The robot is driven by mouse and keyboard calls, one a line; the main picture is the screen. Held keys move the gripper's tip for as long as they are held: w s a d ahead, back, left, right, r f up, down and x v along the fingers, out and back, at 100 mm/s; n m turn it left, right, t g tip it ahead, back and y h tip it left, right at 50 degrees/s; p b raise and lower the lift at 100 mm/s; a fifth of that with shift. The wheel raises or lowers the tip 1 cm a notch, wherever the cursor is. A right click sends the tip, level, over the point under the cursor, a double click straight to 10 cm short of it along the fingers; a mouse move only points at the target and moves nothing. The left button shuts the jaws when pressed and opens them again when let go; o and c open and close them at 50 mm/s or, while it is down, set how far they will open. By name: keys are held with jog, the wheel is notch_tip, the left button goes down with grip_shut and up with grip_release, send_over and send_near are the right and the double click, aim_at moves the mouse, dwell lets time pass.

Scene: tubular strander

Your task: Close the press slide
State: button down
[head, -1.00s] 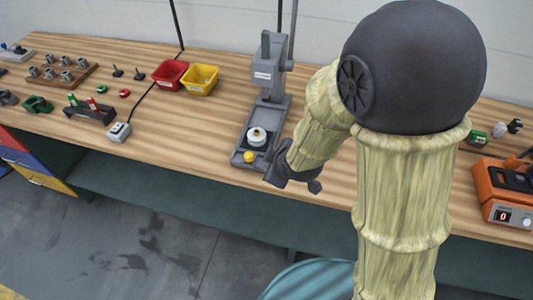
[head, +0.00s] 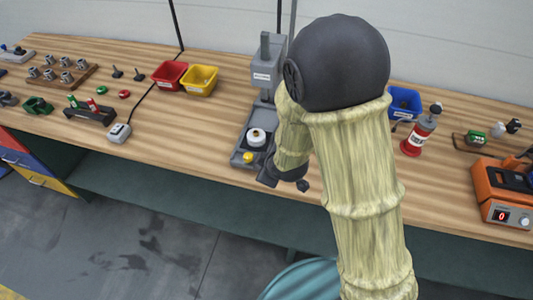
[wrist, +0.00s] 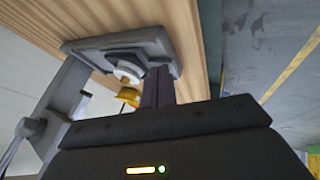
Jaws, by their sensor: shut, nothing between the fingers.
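The grey press (head: 267,74) stands upright on the bench left of my arm. Its low base (head: 238,150) carries a dark plate with a white round part (head: 257,137). A yellow knob (head: 248,158) is at its front end. In the wrist view, the white part (wrist: 128,72) and yellow knob (wrist: 128,96) lie just left of my shut, empty fingers (wrist: 158,84). My gripper (head: 268,178) is close to the front right corner of the press base. I cannot tell whether it touches. My arm hides part of the press's right side.
Red (head: 170,73) and yellow (head: 199,80) bins stand left of the press. The bench front edge lies just below my gripper.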

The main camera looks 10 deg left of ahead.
jog(key=x, duration=0.4)
jog(key=shift+w+f+p, duration=0.1)
jog(key=shift+f+p, duration=0.05)
jog(key=shift+p, duration=0.15)
jog(key=w+p, duration=0.1)
jog(key=w, duration=0.2)
jog(key=shift+w+d+p, duration=0.15)
jog(key=shift+w+p, duration=0.15)
jog(key=shift+w, duration=0.25)
